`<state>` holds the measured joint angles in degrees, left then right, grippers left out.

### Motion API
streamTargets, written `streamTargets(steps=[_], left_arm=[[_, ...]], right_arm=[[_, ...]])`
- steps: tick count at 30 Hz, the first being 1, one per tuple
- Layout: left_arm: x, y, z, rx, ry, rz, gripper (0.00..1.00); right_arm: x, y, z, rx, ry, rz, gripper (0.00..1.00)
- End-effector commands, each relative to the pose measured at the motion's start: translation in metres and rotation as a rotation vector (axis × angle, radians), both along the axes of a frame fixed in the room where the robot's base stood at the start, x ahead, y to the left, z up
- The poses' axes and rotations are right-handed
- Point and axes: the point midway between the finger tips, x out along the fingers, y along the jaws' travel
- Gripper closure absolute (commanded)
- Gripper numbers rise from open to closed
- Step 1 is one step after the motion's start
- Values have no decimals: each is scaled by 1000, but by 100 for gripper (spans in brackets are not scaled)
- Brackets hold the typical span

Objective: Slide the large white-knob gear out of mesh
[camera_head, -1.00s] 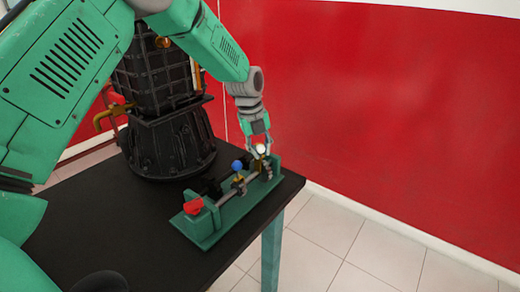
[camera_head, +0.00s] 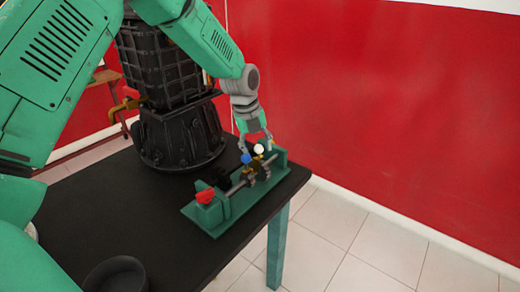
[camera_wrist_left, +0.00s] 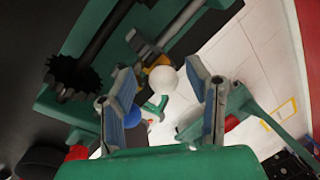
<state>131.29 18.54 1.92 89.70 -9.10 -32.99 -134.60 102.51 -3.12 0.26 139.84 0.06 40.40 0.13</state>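The white knob (camera_head: 258,149) sits on a brass-coloured stem on the shaft of the green trainer (camera_head: 219,226). The blue knob (camera_head: 246,158) is close beside it, and the red knob (camera_head: 205,196) is at the near-left end. My left gripper (camera_head: 255,142) is over the white knob. In the left wrist view, its fingers (camera_wrist_left: 168,100) are spread with gaps on both sides of the white knob (camera_wrist_left: 163,79). A dark toothed gear (camera_wrist_left: 75,75) shows left of them. The white-knob gear itself is partly hidden, so its mesh is unclear. My right gripper is out of view.
The trainer stands near the right edge of the black table (camera_head: 100,215). A large black engine-like unit (camera_head: 180,138) stands behind it on the table. A black round container (camera_head: 116,274) is at the front. The table between is clear.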

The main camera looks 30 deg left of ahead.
Motion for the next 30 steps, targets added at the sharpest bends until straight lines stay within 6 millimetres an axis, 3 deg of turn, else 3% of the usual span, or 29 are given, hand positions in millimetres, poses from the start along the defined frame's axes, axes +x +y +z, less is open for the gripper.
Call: streamTargets(steps=[10, 24, 30], left_arm=[[0, -2, 3, -3, 6, -1, 56], [-15, 12, 91, -5, 1, 1, 56], [-19, 15, 111, -3, 4, 0, 56]], right_arm=[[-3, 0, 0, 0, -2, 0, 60], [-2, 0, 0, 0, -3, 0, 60], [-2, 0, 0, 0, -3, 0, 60]])
